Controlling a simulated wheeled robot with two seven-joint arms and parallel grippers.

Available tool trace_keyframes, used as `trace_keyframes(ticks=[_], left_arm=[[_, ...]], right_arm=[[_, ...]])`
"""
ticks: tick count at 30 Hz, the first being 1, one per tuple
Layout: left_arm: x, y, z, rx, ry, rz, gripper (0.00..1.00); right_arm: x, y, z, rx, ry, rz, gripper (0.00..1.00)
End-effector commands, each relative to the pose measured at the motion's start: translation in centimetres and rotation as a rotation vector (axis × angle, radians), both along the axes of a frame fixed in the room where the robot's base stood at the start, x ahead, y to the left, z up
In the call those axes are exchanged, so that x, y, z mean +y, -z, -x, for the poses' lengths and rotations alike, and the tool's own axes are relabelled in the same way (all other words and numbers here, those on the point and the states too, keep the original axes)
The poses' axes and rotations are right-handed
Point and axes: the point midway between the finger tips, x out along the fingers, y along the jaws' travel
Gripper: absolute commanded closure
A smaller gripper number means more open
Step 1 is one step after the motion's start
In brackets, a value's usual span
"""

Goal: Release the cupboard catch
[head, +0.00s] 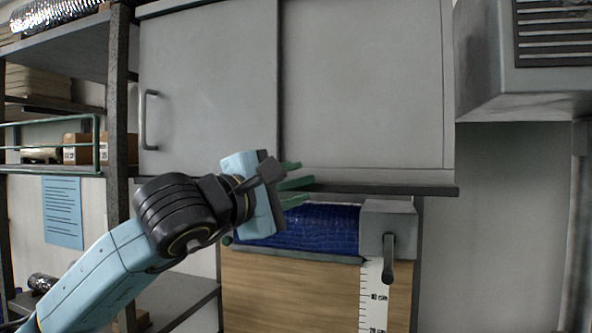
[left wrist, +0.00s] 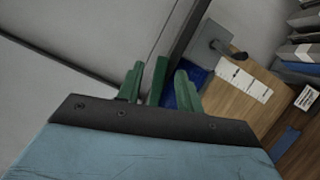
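The grey cupboard (head: 365,85) hangs on the wall, with a bar handle (head: 148,120) on its left door. Its doors look shut. My left gripper (head: 293,183) is at the cupboard's lower edge, near the line between the doors. Its green fingers are apart in the left wrist view (left wrist: 160,88). A narrow green tab (left wrist: 158,80) shows between them, perhaps the catch, with small gaps on both sides. I cannot tell whether a finger touches it. My right gripper is not in view.
Below the cupboard are a blue roll (head: 315,228), a grey block (head: 388,218) with a dark lever (head: 388,260), and a white marked strip (head: 373,300). A shelf rack (head: 118,90) stands left. A grey box unit (head: 520,80) juts out at upper right.

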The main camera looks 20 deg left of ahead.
Motion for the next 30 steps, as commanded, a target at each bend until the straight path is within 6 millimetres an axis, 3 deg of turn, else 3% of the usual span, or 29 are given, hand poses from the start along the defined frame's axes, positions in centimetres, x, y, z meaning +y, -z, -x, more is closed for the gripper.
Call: trace_keyframes(ticks=[12,21,26,30], left_arm=[[-0.5,0.0,-1.0,0.0,0.0,-0.001,0.64],[-0.4,0.0,-1.0,0.001,0.0,0.0,1.0],[-0.4,0.1,-1.0,0.0,0.0,-0.007,1.0],[-0.5,0.5,-1.0,-0.004,-0.002,-0.068,1.0]], right_arm=[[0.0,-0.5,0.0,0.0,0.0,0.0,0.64],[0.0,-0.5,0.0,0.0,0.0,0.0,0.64],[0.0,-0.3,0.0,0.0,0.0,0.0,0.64],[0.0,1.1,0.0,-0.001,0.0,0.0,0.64]])
